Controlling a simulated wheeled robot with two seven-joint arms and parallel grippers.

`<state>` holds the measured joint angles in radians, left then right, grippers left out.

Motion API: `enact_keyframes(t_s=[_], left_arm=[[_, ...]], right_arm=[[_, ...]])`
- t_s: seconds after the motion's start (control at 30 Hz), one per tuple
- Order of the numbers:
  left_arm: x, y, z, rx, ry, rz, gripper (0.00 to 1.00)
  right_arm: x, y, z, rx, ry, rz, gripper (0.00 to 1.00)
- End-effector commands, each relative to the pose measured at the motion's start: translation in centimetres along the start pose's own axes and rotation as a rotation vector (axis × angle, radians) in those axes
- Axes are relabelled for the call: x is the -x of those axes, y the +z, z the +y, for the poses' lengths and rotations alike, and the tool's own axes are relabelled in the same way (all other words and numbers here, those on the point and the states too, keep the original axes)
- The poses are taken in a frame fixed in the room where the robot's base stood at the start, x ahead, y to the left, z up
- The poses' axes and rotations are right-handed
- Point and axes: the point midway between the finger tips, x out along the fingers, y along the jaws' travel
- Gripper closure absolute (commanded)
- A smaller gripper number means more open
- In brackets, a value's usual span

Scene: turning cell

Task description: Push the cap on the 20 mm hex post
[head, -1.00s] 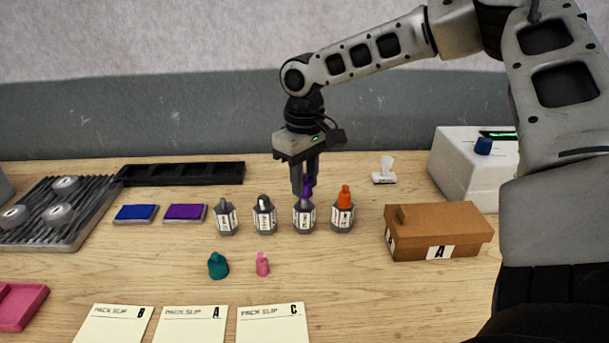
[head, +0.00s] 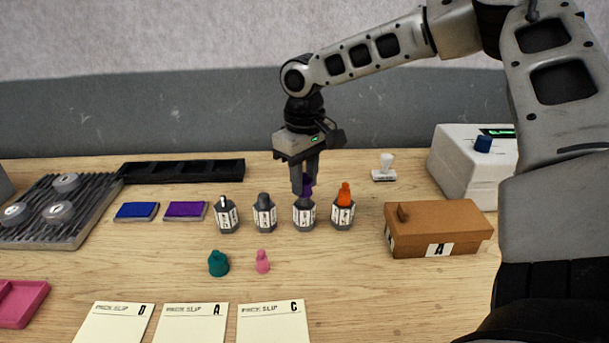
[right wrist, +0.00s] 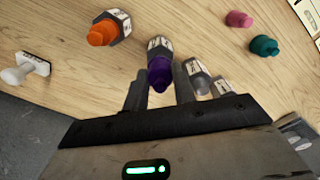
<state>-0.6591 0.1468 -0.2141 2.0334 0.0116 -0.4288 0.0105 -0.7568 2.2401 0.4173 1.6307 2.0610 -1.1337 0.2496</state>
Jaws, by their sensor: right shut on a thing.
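Several grey hexagonal posts with white labels stand in a row; the label sizes are too small to read. My right gripper (head: 304,190) is shut on a purple cap (head: 308,184), pointing down over the third post from the left (head: 304,217). In the right wrist view the purple cap (right wrist: 160,74) lines up with that post (right wrist: 160,44) and seems to be at its top; I cannot tell how far down it sits. An orange cap (head: 345,195) is on the rightmost post (head: 343,217). The two left posts (head: 227,217) (head: 264,214) have no coloured cap. My left gripper is out of view.
A teal cap (head: 218,264) and a pink cap (head: 262,262) stand in front of the row. A brown box (head: 455,225) marked A, a white stamp (head: 385,170) and a white machine (head: 462,165) are at right. Pack slips (head: 195,325) lie at the front edge.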

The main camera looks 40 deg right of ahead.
Motion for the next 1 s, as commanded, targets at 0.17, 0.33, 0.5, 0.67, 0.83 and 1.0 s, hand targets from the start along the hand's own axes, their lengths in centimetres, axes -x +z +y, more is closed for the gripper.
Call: enact_keyframes(t_s=[0.17,0.33,0.5,0.67,0.83,1.0], left_arm=[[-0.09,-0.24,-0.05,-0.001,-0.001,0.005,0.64],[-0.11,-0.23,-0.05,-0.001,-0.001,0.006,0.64],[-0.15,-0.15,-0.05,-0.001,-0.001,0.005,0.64],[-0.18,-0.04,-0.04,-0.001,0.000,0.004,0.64],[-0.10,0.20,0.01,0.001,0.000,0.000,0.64],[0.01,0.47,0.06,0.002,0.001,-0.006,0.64]], right_arm=[[0.00,0.00,0.00,0.000,0.000,0.000,0.94],[-0.07,0.00,0.01,0.000,0.000,0.000,0.94],[-0.38,0.01,0.00,0.000,0.000,0.000,0.94],[-0.69,0.00,0.01,0.000,0.000,0.000,0.94],[-0.80,-0.01,0.01,0.000,0.000,0.001,0.94],[-0.79,-0.01,0.01,0.000,0.000,0.001,0.94]])
